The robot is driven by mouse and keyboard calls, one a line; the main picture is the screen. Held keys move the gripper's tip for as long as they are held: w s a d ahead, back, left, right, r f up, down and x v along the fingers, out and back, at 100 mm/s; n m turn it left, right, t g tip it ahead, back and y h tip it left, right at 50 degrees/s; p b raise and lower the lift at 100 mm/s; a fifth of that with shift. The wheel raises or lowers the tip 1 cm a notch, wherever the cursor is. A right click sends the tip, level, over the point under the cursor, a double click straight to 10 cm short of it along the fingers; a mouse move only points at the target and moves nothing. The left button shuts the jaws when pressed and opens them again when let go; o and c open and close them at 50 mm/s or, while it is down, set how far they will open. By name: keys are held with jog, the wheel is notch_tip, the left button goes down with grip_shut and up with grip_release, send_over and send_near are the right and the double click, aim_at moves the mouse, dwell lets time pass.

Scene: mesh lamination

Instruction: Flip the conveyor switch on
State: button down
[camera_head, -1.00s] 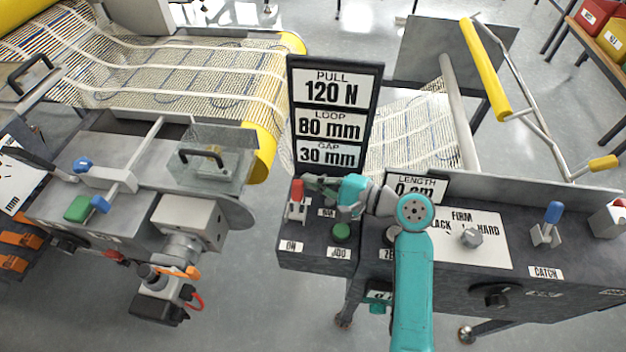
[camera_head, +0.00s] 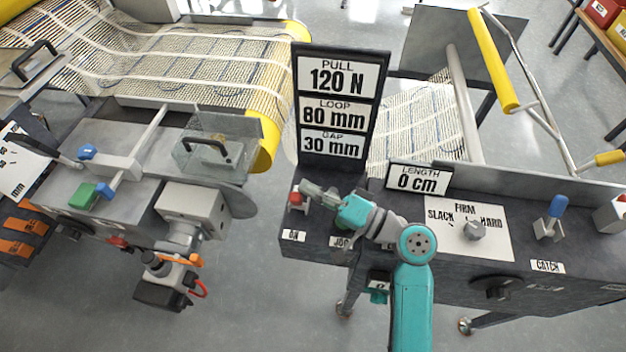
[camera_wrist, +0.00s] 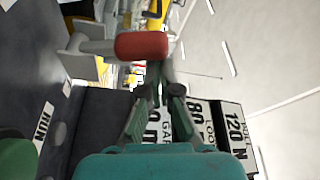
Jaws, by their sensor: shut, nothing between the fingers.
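The conveyor switch is a lever with a red tip (camera_head: 295,198) on a grey bracket, at the left end of the dark control panel (camera_head: 318,258). A white "ON" label (camera_head: 293,236) lies in front of it. My gripper (camera_head: 308,190) is shut and empty, with its fingertips close to the red tip and partly over it. In the wrist view the red tip (camera_wrist: 141,45) and its grey stem stand just beyond my fingertips (camera_wrist: 160,78). I cannot tell whether they touch or the lever's exact tilt.
A tall sign (camera_head: 337,105) reading 120 N, 80 mm and 30 mm stands behind the switch. A length display (camera_head: 417,178) reads 0 cm. A blue-tipped catch lever (camera_head: 557,206) stands right.

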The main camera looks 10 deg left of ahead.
jog(key=shift+s+f, duration=0.15)
jog(key=shift+s, duration=0.65)
jog(key=shift+s+a+f, duration=0.1)
jog(key=shift+s+f, duration=0.15)
jog(key=shift+s, duration=0.05)
